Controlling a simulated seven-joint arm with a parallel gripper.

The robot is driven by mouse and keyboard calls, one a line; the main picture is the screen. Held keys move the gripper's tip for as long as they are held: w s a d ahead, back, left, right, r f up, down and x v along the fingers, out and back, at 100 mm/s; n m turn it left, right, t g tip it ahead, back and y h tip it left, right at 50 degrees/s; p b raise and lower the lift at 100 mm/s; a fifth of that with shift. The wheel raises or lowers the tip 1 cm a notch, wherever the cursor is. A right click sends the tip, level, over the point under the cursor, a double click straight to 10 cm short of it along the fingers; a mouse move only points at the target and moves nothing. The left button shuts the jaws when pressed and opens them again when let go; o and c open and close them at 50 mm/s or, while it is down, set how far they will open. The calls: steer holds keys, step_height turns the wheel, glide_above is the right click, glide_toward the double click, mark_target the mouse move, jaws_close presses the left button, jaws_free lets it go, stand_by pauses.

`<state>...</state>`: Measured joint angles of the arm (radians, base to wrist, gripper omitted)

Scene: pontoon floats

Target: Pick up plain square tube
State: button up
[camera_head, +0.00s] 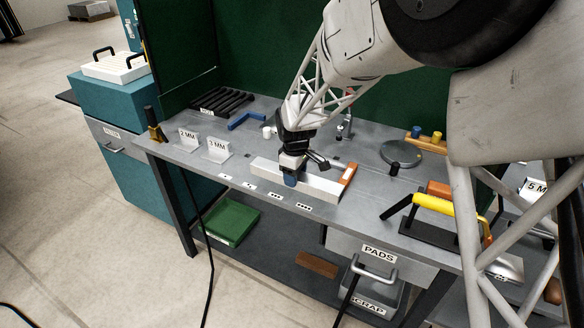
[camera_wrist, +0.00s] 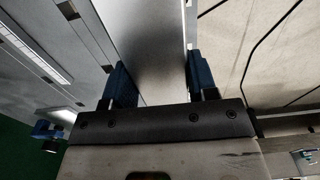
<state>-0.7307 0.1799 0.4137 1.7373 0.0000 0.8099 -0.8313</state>
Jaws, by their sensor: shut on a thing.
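The plain square tube (camera_head: 318,187) is a long, pale, straight bar in the head view, near the front edge of the grey workbench. In the wrist view, the tube (camera_wrist: 152,45) is a smooth grey bar running between the two blue fingers of my gripper (camera_wrist: 160,82). The fingers are shut on its sides. I cannot tell whether it rests on the bench or is slightly raised.
An orange-brown block (camera_head: 348,173) is by the tube's right end. Labels reading 2 MM (camera_head: 188,137) and 3 MM (camera_head: 218,146) stand left. Dark bars (camera_head: 222,102) lie at the back left. A yellow-handled tool (camera_head: 445,206) and round grey disc (camera_head: 401,153) are right.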

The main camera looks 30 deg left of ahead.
mark_target(298, 181)
steer(key=shift+s+d+r, duration=0.15)
steer(key=shift+s+d, duration=0.85)
steer(key=shift+s, duration=0.15)
steer(key=w+a+r, duration=0.3)
steer(key=w, duration=0.4)
steer(key=w+a+r, duration=0.3)
steer(key=w+r, duration=0.1)
steer(key=w, duration=0.4)
steer(key=shift+a, duration=0.4)
steer(key=shift+f, duration=0.15)
steer(key=shift+f, duration=3.1)
steer(key=shift+f, duration=0.2)
